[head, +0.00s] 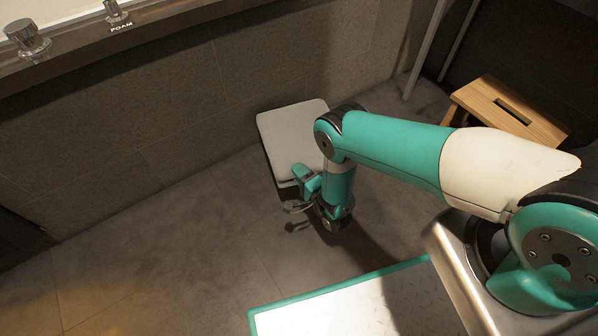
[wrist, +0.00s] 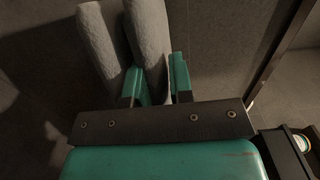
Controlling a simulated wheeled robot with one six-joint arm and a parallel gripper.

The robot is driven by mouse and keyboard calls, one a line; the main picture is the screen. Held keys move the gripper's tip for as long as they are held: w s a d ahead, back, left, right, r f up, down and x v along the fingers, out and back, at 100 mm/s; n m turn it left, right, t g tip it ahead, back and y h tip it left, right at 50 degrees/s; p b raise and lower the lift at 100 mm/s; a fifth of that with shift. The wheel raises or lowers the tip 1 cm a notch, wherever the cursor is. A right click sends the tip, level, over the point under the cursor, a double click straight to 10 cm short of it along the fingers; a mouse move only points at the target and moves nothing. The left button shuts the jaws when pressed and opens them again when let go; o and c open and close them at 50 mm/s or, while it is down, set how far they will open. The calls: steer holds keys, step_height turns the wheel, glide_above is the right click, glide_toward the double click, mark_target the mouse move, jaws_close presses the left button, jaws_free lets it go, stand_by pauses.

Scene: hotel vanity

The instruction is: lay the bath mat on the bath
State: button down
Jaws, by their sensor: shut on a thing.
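The bath mat (head: 295,130) is a pale, folded cloth pad with rounded corners. It is above the floor beside the bath, with a dark edge or shadow under its left side. My gripper (head: 305,186) is at its near edge. In the wrist view the mat (wrist: 151,40) shows as two thick pale grey folds. The gripper (wrist: 157,80) is shut on the right-hand fold, and the other fold stands left of the fingers. The bath (head: 150,38) is at the upper left, with a dark rim and a white inside. Most of the bath is out of view.
Chrome knobs (head: 27,38) stand on the bath rim. A tiled side wall (head: 170,110) drops from the rim to the floor. A wooden stool (head: 510,108) stands at the right, near pale upright rails (head: 425,50). The grey floor (head: 170,240) at left is clear.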

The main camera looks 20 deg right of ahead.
step_height(320, 180, down, 8)
steer(key=b, duration=0.7)
steer(key=c, duration=0.9)
jaws_free()
